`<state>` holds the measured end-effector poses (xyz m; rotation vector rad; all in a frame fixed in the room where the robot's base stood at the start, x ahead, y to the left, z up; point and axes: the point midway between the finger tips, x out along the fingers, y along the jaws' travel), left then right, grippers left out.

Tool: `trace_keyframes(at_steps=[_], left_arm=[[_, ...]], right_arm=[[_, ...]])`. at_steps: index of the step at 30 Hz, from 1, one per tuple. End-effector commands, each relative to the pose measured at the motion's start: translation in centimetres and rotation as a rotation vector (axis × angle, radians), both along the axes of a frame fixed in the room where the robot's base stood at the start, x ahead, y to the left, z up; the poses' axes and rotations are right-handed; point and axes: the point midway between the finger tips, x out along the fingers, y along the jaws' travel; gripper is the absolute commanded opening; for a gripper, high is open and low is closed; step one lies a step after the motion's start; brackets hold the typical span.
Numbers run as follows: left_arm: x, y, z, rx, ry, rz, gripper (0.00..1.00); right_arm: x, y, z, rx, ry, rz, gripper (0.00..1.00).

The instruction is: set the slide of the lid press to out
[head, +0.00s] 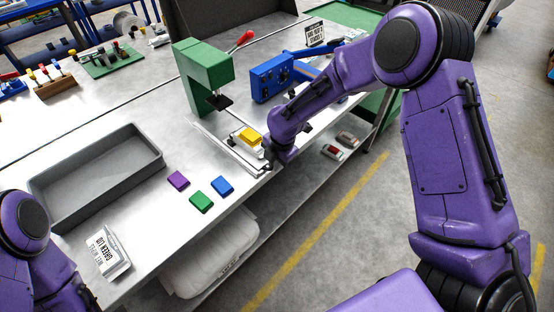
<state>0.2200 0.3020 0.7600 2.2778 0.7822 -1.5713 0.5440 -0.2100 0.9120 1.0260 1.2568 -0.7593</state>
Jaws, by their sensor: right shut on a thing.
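The lid press (203,77) is a green C-shaped frame with a red-knobbed lever on its right side. Its slide (237,153) runs on pale rails from under the press head toward the table's front edge. A yellow block (250,135) sits on the slide near its front end. My right gripper (268,168) is at the front end of the slide, pointing down and shut on the slide's handle. My own wrist hides most of the handle and the fingers. My left arm shows at the lower left, but its gripper is out of the picture.
A grey tray (96,206) stands at the left. Purple (178,180), green (201,201) and blue (222,186) blocks lie near the front edge. A blue device (271,80) stands right of the press. A labelled card stack (108,254) is front left.

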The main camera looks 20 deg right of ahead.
Motion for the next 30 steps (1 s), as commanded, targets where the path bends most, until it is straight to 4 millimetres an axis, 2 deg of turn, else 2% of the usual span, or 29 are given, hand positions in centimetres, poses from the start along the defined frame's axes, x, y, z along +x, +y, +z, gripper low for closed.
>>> trace_keyframes(at_steps=[4, 5, 6, 7, 17, 20, 27, 30], left_arm=[[0.0, 0.0, 0.0, 0.0, 0.0, 0.0, 0.0], [0.0, 0.0, 0.0, 0.0, 0.0, 0.0, 0.0], [0.0, 0.0, 0.0, 0.0, 0.0, 0.0, 0.0], [0.0, 0.0, 0.0, 0.0, 0.0, 0.0, 0.0], [0.0, 0.0, -0.2, 0.0, 0.0, 0.0, 0.0], [0.0, 0.0, -0.6, 0.0, 0.0, 0.0, 0.0], [0.0, 0.0, -1.5, 0.0, 0.0, 0.0, 0.0], [0.0, 0.0, -1.6, 0.0, 0.0, 0.0, 0.0]], right_arm=[[-0.2, -0.2, -0.1, -0.004, 0.006, 0.0, 0.0], [-0.2, -0.3, -0.1, -0.004, 0.006, 0.0, 0.2], [-0.2, -0.3, -0.1, -0.003, 0.006, -0.001, 0.33], [-0.2, -0.2, -0.1, -0.003, 0.005, -0.001, 0.36], [-0.1, -0.1, 0.4, -0.001, 0.002, 0.0, 0.36], [-0.4, -0.3, 2.0, -0.001, -0.001, 0.0, 0.36], [-1.6, -0.8, 7.7, 0.0, -0.002, -0.001, 0.36], [-1.9, -1.0, 9.2, 0.0, 0.001, -0.002, 0.36]])
